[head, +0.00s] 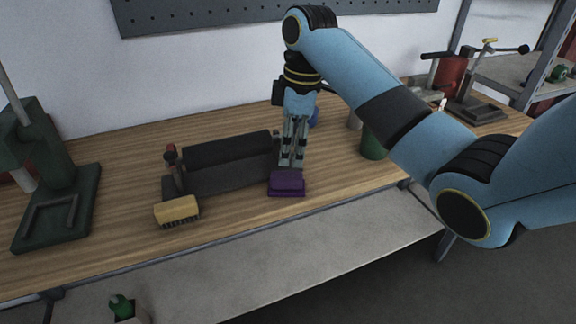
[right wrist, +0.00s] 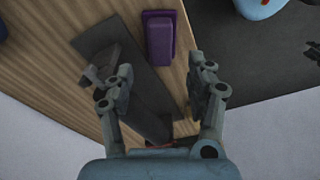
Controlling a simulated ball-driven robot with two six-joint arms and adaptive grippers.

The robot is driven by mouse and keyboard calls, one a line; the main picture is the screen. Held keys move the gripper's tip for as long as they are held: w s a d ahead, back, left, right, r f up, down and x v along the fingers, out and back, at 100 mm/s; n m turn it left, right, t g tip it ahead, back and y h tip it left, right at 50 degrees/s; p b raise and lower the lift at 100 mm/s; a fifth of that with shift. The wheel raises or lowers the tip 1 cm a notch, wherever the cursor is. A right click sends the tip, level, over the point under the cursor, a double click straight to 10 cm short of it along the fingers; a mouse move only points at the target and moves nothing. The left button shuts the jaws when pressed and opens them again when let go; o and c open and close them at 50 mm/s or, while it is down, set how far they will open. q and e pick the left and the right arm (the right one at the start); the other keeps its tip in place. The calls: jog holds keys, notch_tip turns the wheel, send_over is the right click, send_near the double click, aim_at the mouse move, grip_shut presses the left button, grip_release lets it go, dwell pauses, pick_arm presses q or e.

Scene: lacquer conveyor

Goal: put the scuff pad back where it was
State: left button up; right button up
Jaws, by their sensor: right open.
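The scuff pad appears to be the purple block (head: 287,182) lying on the wooden bench, by the right end of the dark roller conveyor (head: 225,180). It has a wider, darker purple base. In the right wrist view the purple block (right wrist: 159,40) lies ahead of the fingertips, beside the dark conveyor (right wrist: 115,50). My right gripper (head: 291,163) points down just behind the block in the head view. Its fingers (right wrist: 165,72) are spread, with nothing between them and apart from the block. My left gripper is not in view.
A yellow brush-like block (head: 177,211) lies at the conveyor's front left. A green press (head: 50,185) stands at the left. A green can (head: 373,143) stands right of my gripper, with a blue item (head: 314,118) behind. The bench front has bare room.

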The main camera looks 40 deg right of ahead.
aim_at(294, 175)
jog(key=r, duration=0.4)
jog(key=shift+s+d+r, duration=0.1)
jog(key=shift+s+d, duration=0.05)
jog(key=shift+d, duration=0.05)
